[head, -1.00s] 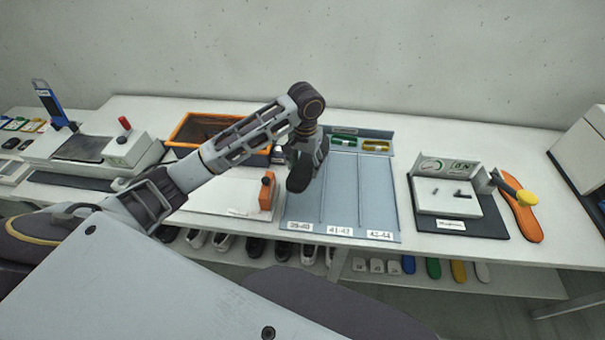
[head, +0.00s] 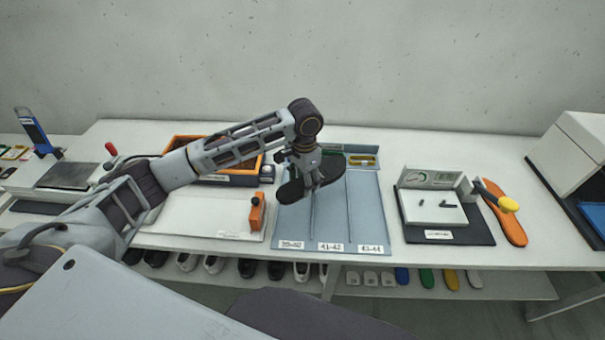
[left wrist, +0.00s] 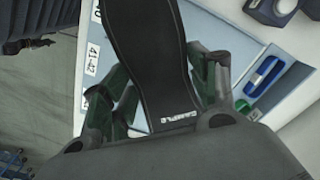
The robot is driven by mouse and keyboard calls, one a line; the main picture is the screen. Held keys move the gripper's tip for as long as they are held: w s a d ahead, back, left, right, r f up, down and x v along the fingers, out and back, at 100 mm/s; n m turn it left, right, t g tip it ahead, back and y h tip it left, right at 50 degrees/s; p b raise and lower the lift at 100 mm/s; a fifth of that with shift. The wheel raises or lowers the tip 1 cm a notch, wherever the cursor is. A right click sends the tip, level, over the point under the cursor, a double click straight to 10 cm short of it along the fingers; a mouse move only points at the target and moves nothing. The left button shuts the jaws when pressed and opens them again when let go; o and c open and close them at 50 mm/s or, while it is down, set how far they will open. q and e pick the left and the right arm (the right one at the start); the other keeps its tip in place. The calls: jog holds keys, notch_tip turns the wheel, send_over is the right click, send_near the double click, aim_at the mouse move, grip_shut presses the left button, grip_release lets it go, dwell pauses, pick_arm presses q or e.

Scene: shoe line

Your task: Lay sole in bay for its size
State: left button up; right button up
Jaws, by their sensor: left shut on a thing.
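My left gripper (head: 313,180) is shut on a black shoe sole (head: 331,173) and holds it above the blue-grey bay tray (head: 364,215). In the left wrist view the sole (left wrist: 150,45) lies between the two fingers, with pale lettering near the palm that I cannot read surely. In the head view the sole lies slantwise across the left and middle bays and hides part of the tray. The front labels read about 39-40 (head: 291,245), 41-42 (head: 329,247) and 43-44 (head: 374,249). My right gripper is not in view.
Left of the tray are a white board with an orange stop (head: 257,212) and an orange-rimmed bin (head: 180,143). To the right are a gauge station (head: 436,208) and an orange sole (head: 506,222). Green and yellow (head: 362,162) pieces sit at the tray's back.

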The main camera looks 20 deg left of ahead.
pick_arm(q)
jog(key=f+m, duration=0.1)
jog(key=m, duration=0.1)
jog(key=s+m, duration=0.1)
jog(key=s+d+f+m, duration=0.1)
jog(key=m, duration=0.1)
jog(key=shift+f+m, duration=0.3)
jog(key=shift+f, duration=0.05)
jog(key=m, duration=0.2)
jog(key=shift+s+d+f+m, duration=0.2)
jog(key=shift+s+f+m, duration=0.1)
jog(key=shift+s+f, duration=0.1)
jog(key=shift+s+d+f+m, duration=0.15)
jog(key=shift+d+m, duration=0.2)
jog(key=shift+m, duration=2.5)
jog(key=shift+s+d+f+m, duration=0.1)
jog(key=shift+d+m, duration=0.3)
jog(key=shift+m, duration=2.4)
jog(key=shift+s+d+f+m, duration=0.15)
jog(key=shift+d+m, duration=0.2)
jog(key=shift+m, duration=2.5)
jog(key=shift+m, duration=0.5)
jog(key=shift+w+r, duration=0.1)
jog(key=shift+w, duration=0.05)
